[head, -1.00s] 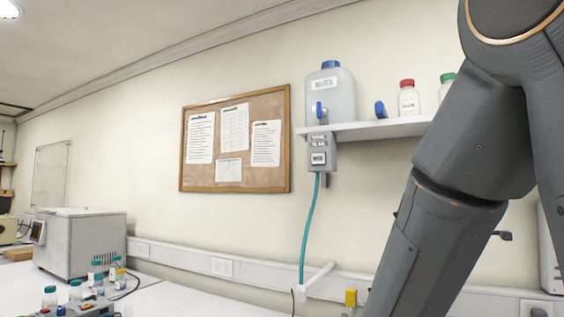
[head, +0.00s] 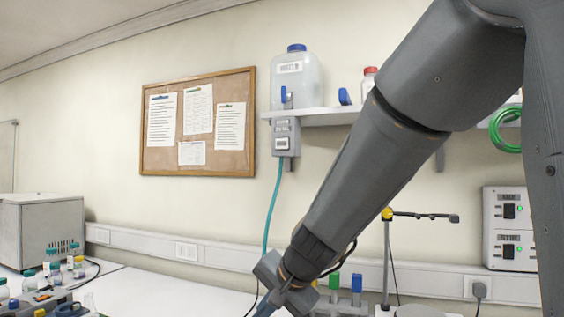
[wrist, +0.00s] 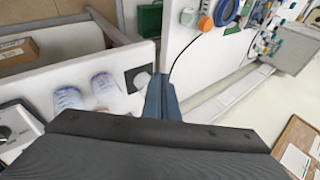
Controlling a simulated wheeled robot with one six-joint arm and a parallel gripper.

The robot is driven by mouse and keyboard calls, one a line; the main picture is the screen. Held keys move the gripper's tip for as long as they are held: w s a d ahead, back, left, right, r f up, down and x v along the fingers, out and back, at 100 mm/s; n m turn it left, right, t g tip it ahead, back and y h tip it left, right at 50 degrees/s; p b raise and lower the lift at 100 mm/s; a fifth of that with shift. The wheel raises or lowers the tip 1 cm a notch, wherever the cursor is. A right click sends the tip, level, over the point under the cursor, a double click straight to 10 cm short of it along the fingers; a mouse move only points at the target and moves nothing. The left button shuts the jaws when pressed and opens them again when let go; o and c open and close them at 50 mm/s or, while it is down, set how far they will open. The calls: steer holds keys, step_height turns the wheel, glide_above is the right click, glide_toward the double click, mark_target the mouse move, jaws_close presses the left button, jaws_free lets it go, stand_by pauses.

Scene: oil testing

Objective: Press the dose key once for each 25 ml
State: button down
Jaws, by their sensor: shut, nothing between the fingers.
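A grey dispenser box (head: 286,136) with small labels hangs under the wall shelf, below a clear container (head: 296,82) with a blue cap and a blue tap. A teal hose (head: 272,205) runs down from the box. The lettering is too small to read, and I cannot make out a dose key. My gripper (head: 266,307) is low in the head view, well below the box and partly cut off by the bottom edge. In the wrist view my gripper (wrist: 161,88) is shut and empty. The dispenser box is not clearly seen there.
The shelf (head: 330,116) also holds a red-capped bottle (head: 368,82). Small bottles (head: 55,270) stand at the lower left. A stand with a yellow clamp (head: 387,214) is right of my forearm. The wrist view shows two pale cups (wrist: 70,99) beside the fingers.

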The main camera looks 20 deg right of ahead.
mark_target(281, 142)
steer(key=w+d+r+m+t, duration=0.1)
steer(key=w+r+m+t, duration=0.2)
steer(key=r, duration=1)
steer(key=w+d+r+m+t+p, duration=0.1)
steer(key=w+r+m+t, duration=0.2)
steer(key=r+m, duration=0.4)
steer(key=w+d+r+m+t+p, duration=0.1)
steer(key=w+r+m+t, duration=0.3)
steer(key=r, duration=1.5)
steer(key=shift+w+d+r+m, duration=0.25)
steer(key=shift+w+d+m, duration=0.15)
steer(key=shift+w, duration=0.25)
steer(key=shift+w+d+p, duration=0.65)
steer(key=shift+w+d, duration=0.2)
steer(key=shift+w, duration=0.35)
steer(key=shift+w+d+p, duration=0.7)
steer(key=shift+w+d, duration=0.2)
steer(key=shift+w, duration=0.25)
steer(key=shift+w+d+p, duration=0.65)
steer(key=shift+w+d, duration=0.2)
steer(key=shift+w, duration=0.35)
steer(key=shift+w+d, duration=0.25)
steer(key=shift+w, duration=0.15)
